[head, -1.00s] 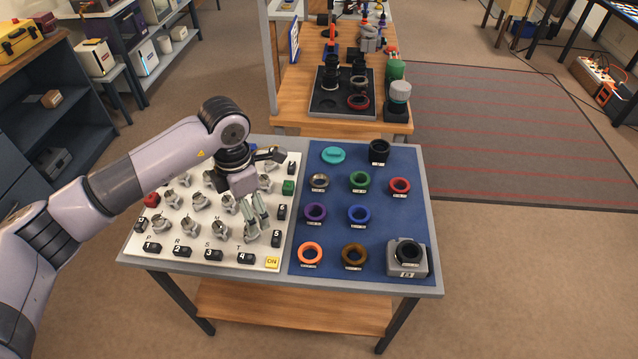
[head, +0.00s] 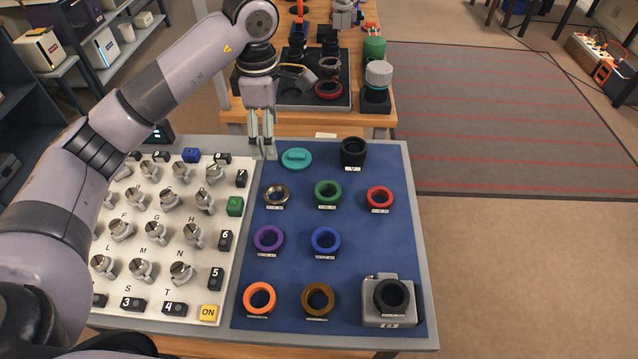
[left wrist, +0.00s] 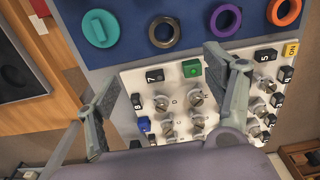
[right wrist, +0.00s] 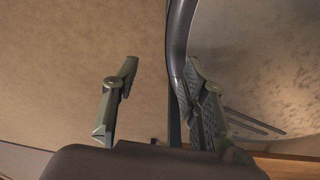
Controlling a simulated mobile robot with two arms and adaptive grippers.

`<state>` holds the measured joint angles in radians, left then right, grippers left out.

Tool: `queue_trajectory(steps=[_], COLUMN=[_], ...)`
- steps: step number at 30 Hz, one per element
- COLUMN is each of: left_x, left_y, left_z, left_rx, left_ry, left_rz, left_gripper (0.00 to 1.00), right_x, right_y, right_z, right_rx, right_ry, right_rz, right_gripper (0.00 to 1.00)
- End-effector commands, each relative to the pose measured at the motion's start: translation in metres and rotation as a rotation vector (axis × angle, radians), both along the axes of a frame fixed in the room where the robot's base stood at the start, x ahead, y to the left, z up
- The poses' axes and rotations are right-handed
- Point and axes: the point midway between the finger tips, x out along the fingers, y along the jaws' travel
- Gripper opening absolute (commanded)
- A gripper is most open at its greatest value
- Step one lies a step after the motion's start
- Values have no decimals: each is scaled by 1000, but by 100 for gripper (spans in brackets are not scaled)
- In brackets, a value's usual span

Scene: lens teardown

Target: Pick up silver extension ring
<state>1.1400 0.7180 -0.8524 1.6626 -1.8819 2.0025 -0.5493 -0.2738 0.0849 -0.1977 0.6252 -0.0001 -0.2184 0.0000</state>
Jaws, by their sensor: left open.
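The silver extension ring (head: 277,195) lies on the blue mat (head: 355,270), in the left column behind the purple ring (head: 268,239), with a small label in front. It also shows in the left wrist view (left wrist: 164,32), ahead of the fingertips. My left gripper (head: 263,155) hangs above the mat's back left corner, behind the ring and left of the teal cap (head: 296,158). It is open and empty. My right gripper (right wrist: 161,70) shows only in its wrist view, open, with no ring between its fingers.
Green (head: 328,194), red (head: 379,197), blue (head: 326,240), orange (head: 259,299) and brown (head: 318,299) rings lie on the mat. A black lens piece (head: 353,151) stands at the back and a grey camera body (head: 390,302) at front right. The white knob board (head: 205,270) adjoins left.

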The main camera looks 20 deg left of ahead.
Motion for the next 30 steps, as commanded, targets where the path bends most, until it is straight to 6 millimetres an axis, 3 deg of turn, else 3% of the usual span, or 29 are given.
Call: queue_trajectory(steps=[5,12,18,24,30], left_x=[-2,-3,-3,-3,-9], left_y=[3,3,3,3,2], left_z=[-16,-66,-104,-121,-142], left_rx=[-1,-1,-1,-1,-2], left_ry=[5,7,5,2,7], left_rz=[-12,-10,-9,-10,-8], left_gripper=[76,76,76,76,76], right_x=[-15,-42,-33,-16,-18], right_y=[-1,-1,5,10,9], right_z=[-3,4,9,12,22], right_rx=[-1,-2,4,12,11], right_ry=[19,58,45,20,23], right_rz=[1,1,1,-1,0], right_gripper=[40,40,40,40,40])
